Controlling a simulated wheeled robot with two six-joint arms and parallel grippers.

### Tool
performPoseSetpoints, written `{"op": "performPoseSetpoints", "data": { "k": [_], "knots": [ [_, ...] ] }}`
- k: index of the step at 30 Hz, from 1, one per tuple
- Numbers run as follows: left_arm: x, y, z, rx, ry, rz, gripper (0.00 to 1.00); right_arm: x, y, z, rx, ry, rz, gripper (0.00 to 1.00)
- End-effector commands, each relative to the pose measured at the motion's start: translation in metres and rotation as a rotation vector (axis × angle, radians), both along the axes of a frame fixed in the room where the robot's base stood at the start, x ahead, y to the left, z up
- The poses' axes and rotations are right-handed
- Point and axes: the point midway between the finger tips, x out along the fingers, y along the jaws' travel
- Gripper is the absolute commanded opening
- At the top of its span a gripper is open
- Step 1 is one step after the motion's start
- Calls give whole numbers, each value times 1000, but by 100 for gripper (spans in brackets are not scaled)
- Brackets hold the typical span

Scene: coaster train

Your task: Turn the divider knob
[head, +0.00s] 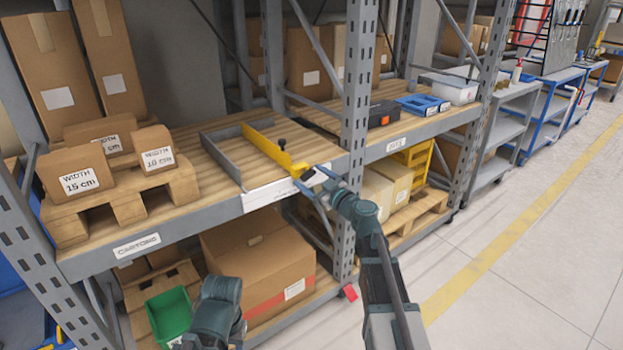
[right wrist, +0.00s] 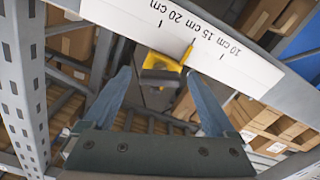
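In the right wrist view, a dark grey bar-shaped knob (right wrist: 160,78) sits in front of the yellow front piece (right wrist: 160,60). My right gripper (right wrist: 159,73) is open, its fingers apart on either side of this knob, with no visible contact; it also shows in the head view (head: 312,178). My left arm is at the lower middle; its fingers are out of view.
A white scale (head: 285,188) with 10, 15 and 20 cm marks runs along the shelf edge; the yellow tip is by its middle tick. Labelled cartons (head: 75,177) stand on a pallet (head: 125,203) to the left. A rack upright (head: 357,100) stands close to my right gripper.

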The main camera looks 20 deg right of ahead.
Motion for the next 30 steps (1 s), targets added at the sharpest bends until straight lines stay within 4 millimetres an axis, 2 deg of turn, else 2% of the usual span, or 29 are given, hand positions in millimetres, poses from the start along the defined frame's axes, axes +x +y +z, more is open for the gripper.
{"op": "performPoseSetpoints", "data": {
  "k": [1,2,13,23,30],
  "knots": [
    [0,0,0,0,0,0,50,0,0,0,0,0,0,80],
    [0,0,0,0,0,0,50,0,0,0,0,0,0,74],
    [0,0,0,0,0,0,50,0,0,0,0,0,0,8],
    [0,0,0,0,0,0,50,0,0,0,55,20,0,7],
    [0,0,0,0,0,0,50,0,0,0,215,78,0,7]
  ]
}}
